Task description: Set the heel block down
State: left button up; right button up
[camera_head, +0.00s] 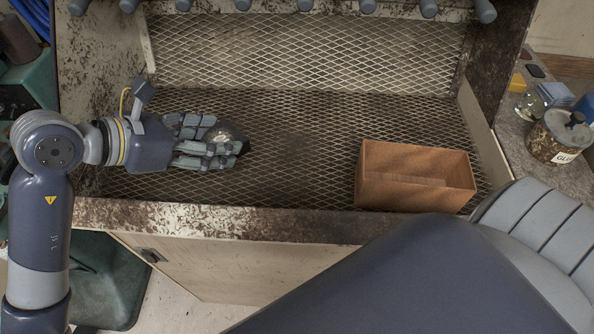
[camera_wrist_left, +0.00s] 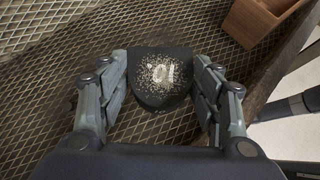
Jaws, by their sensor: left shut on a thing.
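The heel block (camera_wrist_left: 160,78) is a dark, rounded piece with pale speckles and a worn white marking on its face. In the left wrist view it sits between the fingers of my left gripper (camera_wrist_left: 160,88), which is shut on it. In the head view the gripper (camera_head: 226,147) is over the left part of the mesh surface, and the block (camera_head: 226,133) is partly hidden by the fingers. I cannot tell whether the block touches the mesh. My right gripper is not in view.
An open brown wooden box (camera_head: 414,193) stands at the right on the mesh tray (camera_head: 300,125). A rusty front edge (camera_head: 240,222) and side walls bound the tray. Grey pegs line the back. A glue jar (camera_head: 558,140) and small items stand on the right ledge. The mesh middle is clear.

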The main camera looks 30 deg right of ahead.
aim_at(234, 136)
pick_arm(q)
jog(key=d, duration=0.3)
jog(key=shift+s+d+f+m+g, duration=0.1)
jog(key=shift+s+d+m+g, duration=0.05)
jog(key=shift+s+m+g, duration=0.15)
notch_tip(234, 136, down, 5)
jog(key=shift+s+d+f+p, duration=0.1)
jog(key=shift+f+p, duration=0.05)
jog(key=shift+p, duration=0.25)
notch_tip(234, 136, down, 4)
jog(key=shift+r, duration=0.1)
jog(key=shift+f, duration=0.3)
jog(key=shift+f, duration=0.25)
jog(key=o, duration=1.2)
jog(key=shift+c, duration=0.2)
jog(key=shift+r, duration=0.1)
